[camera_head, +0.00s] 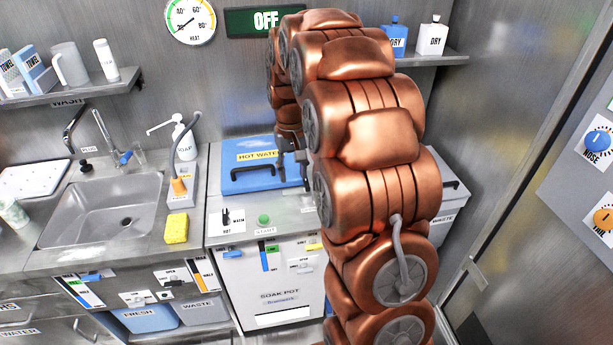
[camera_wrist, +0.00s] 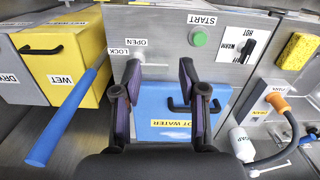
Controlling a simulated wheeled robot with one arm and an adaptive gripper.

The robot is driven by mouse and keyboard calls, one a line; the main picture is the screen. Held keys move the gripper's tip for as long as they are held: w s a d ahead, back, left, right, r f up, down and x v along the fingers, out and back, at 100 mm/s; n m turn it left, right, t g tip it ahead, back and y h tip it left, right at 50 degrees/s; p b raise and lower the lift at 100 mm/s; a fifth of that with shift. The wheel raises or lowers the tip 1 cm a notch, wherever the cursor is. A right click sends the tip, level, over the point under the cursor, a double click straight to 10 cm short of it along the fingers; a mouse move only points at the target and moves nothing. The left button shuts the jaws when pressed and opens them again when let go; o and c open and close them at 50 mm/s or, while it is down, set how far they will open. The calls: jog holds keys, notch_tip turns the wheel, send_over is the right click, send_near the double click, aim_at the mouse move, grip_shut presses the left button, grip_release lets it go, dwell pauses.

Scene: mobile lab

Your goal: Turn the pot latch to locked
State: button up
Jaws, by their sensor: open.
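The soak pot's blue lid (camera_head: 262,178) with a black handle is shut and labelled HOT WATER; it also shows in the wrist view (camera_wrist: 165,98). In the wrist view, OPEN and LOCK labels mark the pot's top, with a small pale knob (camera_wrist: 140,57) beside them. A long blue rod (camera_wrist: 68,115) slants from near the LOCK label toward the lower left; whether it joins the knob is hidden. My gripper (camera_wrist: 158,68) is open and empty above the lid, its left fingertip close to the knob. The latch's exact setting cannot be told.
A yellow WET bin (camera_wrist: 58,70) stands beside the pot. The green START button (camera_wrist: 200,39) and HOT/WARM switch (camera_wrist: 245,48) are near the lid. A soap bottle (camera_head: 184,140), hose and yellow sponge (camera_head: 176,228) sit by the sink (camera_head: 75,222).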

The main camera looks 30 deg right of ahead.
jog(key=m, duration=0.1)
send_over(306, 182)
notch_tip(306, 182, down, 4)
jog(key=shift+r+p, duration=0.1)
jog(key=shift+p, duration=0.35)
jog(key=shift+d+f+p, duration=0.15)
jog(key=shift+f+p, duration=1.2)
jog(key=shift+f, duration=2.55)
grip_shut()
